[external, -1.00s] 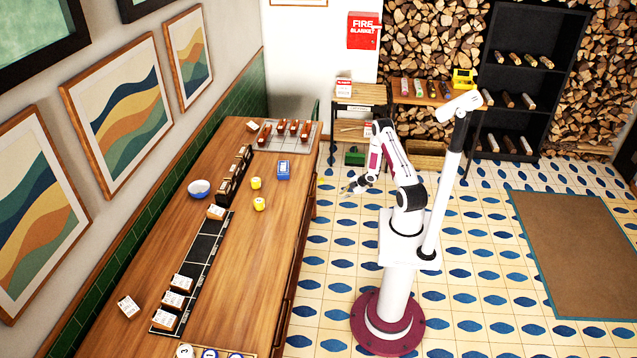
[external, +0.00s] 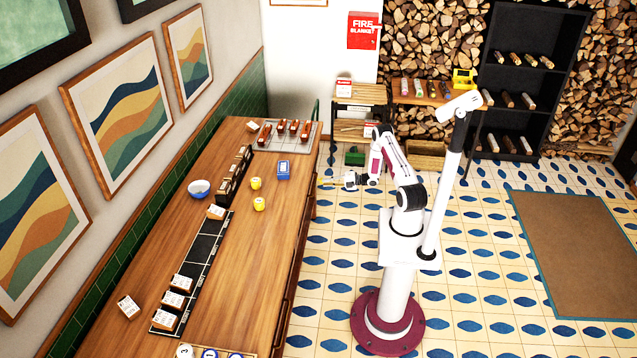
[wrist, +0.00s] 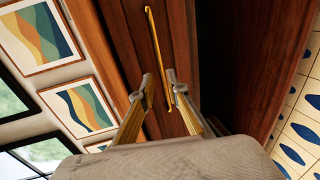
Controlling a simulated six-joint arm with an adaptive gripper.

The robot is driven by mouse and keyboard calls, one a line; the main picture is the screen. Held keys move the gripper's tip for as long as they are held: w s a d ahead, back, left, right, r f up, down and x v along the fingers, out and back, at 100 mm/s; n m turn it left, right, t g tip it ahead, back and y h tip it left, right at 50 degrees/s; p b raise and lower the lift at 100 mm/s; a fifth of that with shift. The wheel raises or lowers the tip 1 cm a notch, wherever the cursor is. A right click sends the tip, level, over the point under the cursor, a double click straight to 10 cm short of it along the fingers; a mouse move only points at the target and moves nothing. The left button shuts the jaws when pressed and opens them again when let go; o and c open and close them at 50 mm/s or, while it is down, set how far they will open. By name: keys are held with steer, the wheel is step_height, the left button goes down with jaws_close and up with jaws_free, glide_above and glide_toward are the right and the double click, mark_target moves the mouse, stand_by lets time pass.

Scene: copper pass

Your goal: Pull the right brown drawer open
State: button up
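A brown drawer front (wrist: 182,40) fills the upper middle of the wrist view, with a long, thin gold handle (wrist: 155,50) running along it. My gripper (wrist: 160,78) is open in front of it, its two fingers apart. The handle's lower part shows between the fingertips, closer to the right one; I cannot tell whether they touch. In the external view my gripper (external: 330,184) points left at the counter's front side, which is seen nearly edge-on, so the drawers there are mostly hidden. The drawer looks shut.
A wooden side table (external: 357,95) stands behind my arm. The tiled floor between the counter and my base is clear.

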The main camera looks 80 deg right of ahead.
mark_target(315, 183)
steer(key=shift+w, duration=0.1)
stand_by(0.3)
steer(key=shift+w+f, duration=0.25)
steer(key=shift+w, duration=1)
steer(key=shift+w+f, duration=0.3)
steer(key=shift+w, duration=0.9)
steer(key=shift+w+f, duration=0.25)
steer(key=shift+w, duration=1)
jaws_close()
